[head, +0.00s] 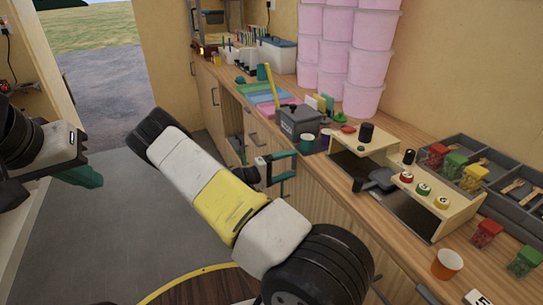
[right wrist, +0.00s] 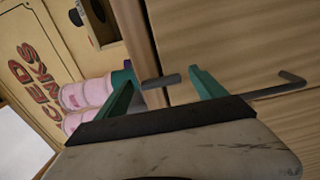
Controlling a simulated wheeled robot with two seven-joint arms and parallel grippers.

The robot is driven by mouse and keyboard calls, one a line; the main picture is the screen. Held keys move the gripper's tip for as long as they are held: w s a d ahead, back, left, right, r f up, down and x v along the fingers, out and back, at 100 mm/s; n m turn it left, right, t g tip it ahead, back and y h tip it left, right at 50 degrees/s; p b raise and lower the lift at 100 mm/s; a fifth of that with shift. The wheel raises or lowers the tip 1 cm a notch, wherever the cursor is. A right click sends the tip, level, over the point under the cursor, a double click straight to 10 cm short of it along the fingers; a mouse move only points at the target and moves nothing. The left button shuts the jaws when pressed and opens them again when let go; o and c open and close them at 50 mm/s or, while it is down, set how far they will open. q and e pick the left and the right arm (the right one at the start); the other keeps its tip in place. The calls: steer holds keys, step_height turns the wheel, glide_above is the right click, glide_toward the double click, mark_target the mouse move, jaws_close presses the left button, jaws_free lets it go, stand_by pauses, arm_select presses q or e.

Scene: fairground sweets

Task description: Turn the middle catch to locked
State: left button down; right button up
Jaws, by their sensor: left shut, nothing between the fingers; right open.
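My right gripper (head: 286,166) is open in front of the cabinet fronts below the counter, fingers towards the wood. In the right wrist view a short grey bar handle (right wrist: 161,81) shows between the open fingers, apparently not gripped. A second, longer bent grey handle (right wrist: 280,89) lies to its right on the wood. I cannot tell which of these, if either, is the middle catch, or how it is set. In the head view my right arm hides part of the cabinet fronts. My left gripper (head: 87,178) is shut and empty at the far left, away from the counter.
The wooden counter (head: 322,172) above holds a grey box (head: 299,124), a cream stand (head: 445,211) with coloured buttons, a dark divided tray (head: 490,160), stacked pink tubs (head: 366,60) and an orange cup (head: 447,264). Grey floor (head: 75,245) lies open at left.

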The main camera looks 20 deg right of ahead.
steer(key=a, duration=0.7)
steer(key=shift+s+a, duration=0.3)
steer(key=shift+a, duration=0.1)
steer(key=s+a+r+t+y, duration=0.1)
steer(key=s+a+r+y, duration=0.3)
steer(key=s+r+y, duration=0.2)
steer(key=s+a+r+t+y, duration=0.2)
steer(key=s+a+r+y, duration=0.3)
steer(key=s+r, duration=0.6)
steer(key=s+a+r+t+y, duration=0.2)
steer(key=s+a+r+y, duration=0.2)
steer(key=s+r+y, duration=0.5)
step_height(320, 180, up, 3)
steer(key=shift+a+r, duration=0.1)
steer(key=shift+a, duration=0.1)
steer(key=shift+s, duration=0.1)
